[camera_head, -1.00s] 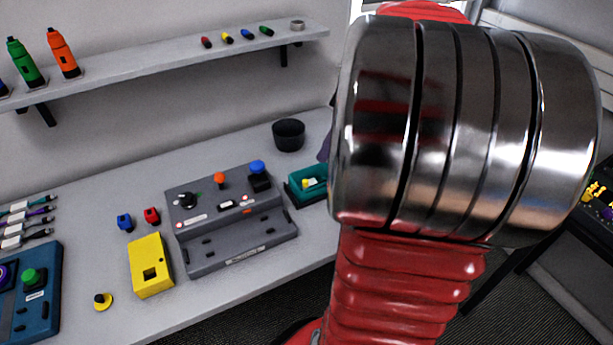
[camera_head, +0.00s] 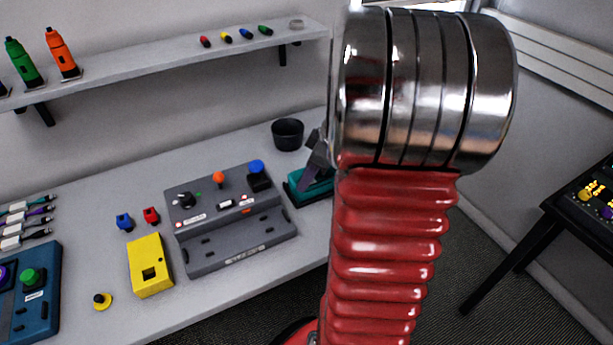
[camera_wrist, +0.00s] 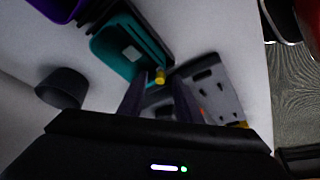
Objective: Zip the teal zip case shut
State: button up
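The teal zip case (camera_head: 296,198) lies on the table right of the grey panel, partly hidden by my arm and gripper. In the wrist view the case (camera_wrist: 112,52) shows a teal inside with a small pale square and a dark rim. A small yellow piece (camera_wrist: 160,77), which looks like the zip pull, is at its near corner. My gripper (camera_wrist: 160,80) is open, with its two dark fingers apart on either side of the yellow piece. I cannot tell whether they touch it. In the head view my gripper (camera_head: 312,168) is over the case.
The grey panel (camera_head: 262,226) with knobs stands close beside the case. A black cup (camera_head: 288,134) stands behind it. A yellow box (camera_head: 150,272) and small red and blue parts lie further left. A shelf (camera_head: 150,66) runs above the table.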

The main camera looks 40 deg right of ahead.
jog(key=shift+c, duration=0.7)
grip_shut()
